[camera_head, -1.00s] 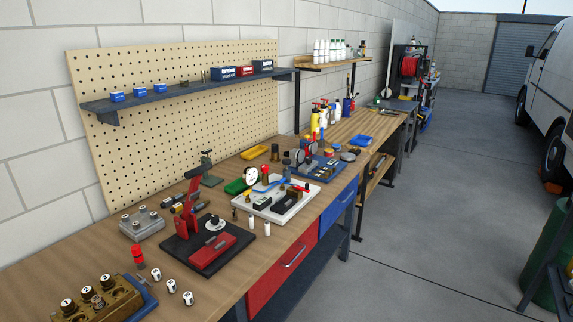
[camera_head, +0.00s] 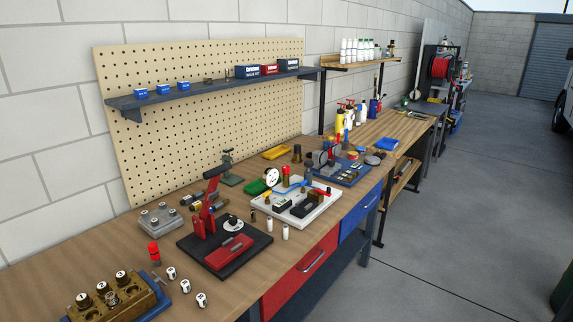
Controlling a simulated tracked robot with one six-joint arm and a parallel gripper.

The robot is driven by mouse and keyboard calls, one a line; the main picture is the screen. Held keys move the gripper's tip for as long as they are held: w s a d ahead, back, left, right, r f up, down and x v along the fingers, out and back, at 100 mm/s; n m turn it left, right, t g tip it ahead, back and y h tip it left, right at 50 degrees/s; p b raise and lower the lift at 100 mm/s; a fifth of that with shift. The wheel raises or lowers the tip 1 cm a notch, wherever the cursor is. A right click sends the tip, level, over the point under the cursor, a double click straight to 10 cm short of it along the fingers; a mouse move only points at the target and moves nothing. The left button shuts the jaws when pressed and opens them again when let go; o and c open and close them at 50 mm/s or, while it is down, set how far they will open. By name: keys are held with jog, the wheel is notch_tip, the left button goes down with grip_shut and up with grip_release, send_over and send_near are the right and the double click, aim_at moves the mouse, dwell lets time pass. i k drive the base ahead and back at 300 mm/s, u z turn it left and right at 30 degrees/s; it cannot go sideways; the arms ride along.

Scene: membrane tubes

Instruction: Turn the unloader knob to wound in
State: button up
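I cannot tell for sure which part is the unloader knob; the fittings are small at this distance. A white board (camera_head: 322,210) on the workbench carries a round gauge (camera_head: 272,177), a blue lever or hose (camera_head: 290,188), black blocks (camera_head: 304,207) and an upright brass-coloured fitting with a red top (camera_head: 286,172). That fitting may be the knob, but its setting cannot be read. Behind it, a blue board (camera_head: 350,180) holds more fittings and round parts. My gripper is not in view.
The wooden workbench (camera_head: 90,262) runs along a block wall. A red press (camera_head: 212,215) on a black base stands in front left of the white board. A brass block (camera_head: 98,308) with numbered caps is nearest. Open grey floor (camera_head: 450,240) lies to the right.

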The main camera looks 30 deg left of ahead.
aim_at(285, 170)
jog(key=z, duration=0.05)
jog(key=i, duration=2.55)
jog(key=u, duration=2.75)
